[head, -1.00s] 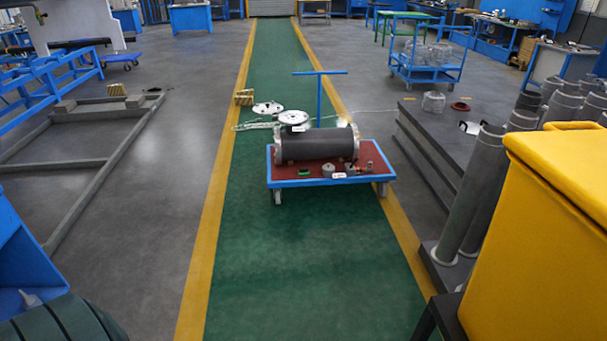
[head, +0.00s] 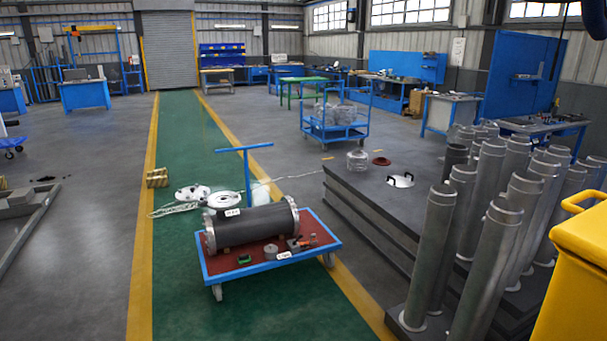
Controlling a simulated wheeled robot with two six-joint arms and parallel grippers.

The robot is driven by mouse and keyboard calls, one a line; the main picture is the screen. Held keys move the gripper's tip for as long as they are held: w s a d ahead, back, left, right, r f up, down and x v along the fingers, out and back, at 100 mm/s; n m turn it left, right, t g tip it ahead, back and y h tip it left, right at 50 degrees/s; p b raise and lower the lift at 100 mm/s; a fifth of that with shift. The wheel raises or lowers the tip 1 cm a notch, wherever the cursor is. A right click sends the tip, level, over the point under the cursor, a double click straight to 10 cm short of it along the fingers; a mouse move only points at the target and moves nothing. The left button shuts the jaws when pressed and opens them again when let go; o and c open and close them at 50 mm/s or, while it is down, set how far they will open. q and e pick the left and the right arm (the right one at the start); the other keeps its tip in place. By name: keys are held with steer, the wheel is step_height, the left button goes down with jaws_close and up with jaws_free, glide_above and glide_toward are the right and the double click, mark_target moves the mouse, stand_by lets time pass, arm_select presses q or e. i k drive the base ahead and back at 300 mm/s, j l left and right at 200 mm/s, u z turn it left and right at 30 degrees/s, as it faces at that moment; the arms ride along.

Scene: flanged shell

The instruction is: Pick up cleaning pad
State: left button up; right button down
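A small green block (head: 244,259), which looks like the cleaning pad, lies on the red top of a blue-edged cart (head: 213,276). It is near the cart's front left, in front of a dark flanged cylinder (head: 252,227) lying on its side. The block is small in the picture, so its details cannot be told. Neither of my grippers is in view.
A round grey part (head: 271,250) and other small parts lie right of the green block. White discs (head: 192,193) lie behind the cart. Dark stacked slabs (head: 355,210) and upright grey pipes (head: 432,250) stand right, near a yellow bin (head: 575,275). The green lane before the cart is clear.

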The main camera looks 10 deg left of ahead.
mark_target(245, 259)
steer(key=i+j, duration=0.25)
steer(key=i, duration=0.15)
steer(key=i+j, duration=0.25)
steer(key=i, duration=0.15)
steer(key=i+j+u, duration=0.1)
steer(key=i, duration=0.3)
steer(key=i+j, duration=0.35)
steer(key=i+l, duration=0.1)
steer(key=i, duration=0.4)
steer(key=i+l+u, duration=0.1)
steer(key=i, duration=0.4)
steer(key=i+l, duration=0.15)
steer(key=i, duration=0.35)
